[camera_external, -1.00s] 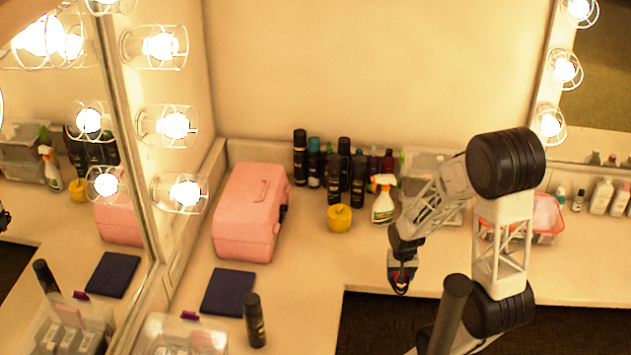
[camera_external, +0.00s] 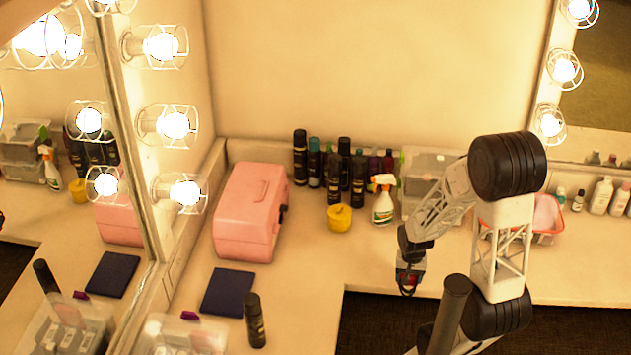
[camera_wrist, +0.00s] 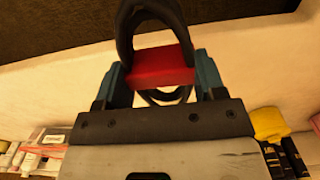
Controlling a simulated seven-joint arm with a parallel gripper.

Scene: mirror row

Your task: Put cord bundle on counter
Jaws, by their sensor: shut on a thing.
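The cord bundle (camera_wrist: 160,66) is a black looped cord with a red band around its middle. In the wrist view my gripper (camera_wrist: 158,75) is shut on the red band, with black loops sticking out on both sides. In the external view my gripper (camera_external: 409,281) is near the front edge of the counter (camera_external: 300,300), where the bundle (camera_external: 409,288) shows small and dark with some red. Whether the bundle touches the counter cannot be told.
A yellow container (camera_external: 340,218), a spray bottle (camera_external: 383,202) and several dark bottles (camera_external: 334,180) stand at the back. A clear bin (camera_external: 425,170) and an orange-rimmed basket (camera_external: 548,222) are behind my arm. A pink case (camera_external: 248,215) stands left. The counter's middle is bare.

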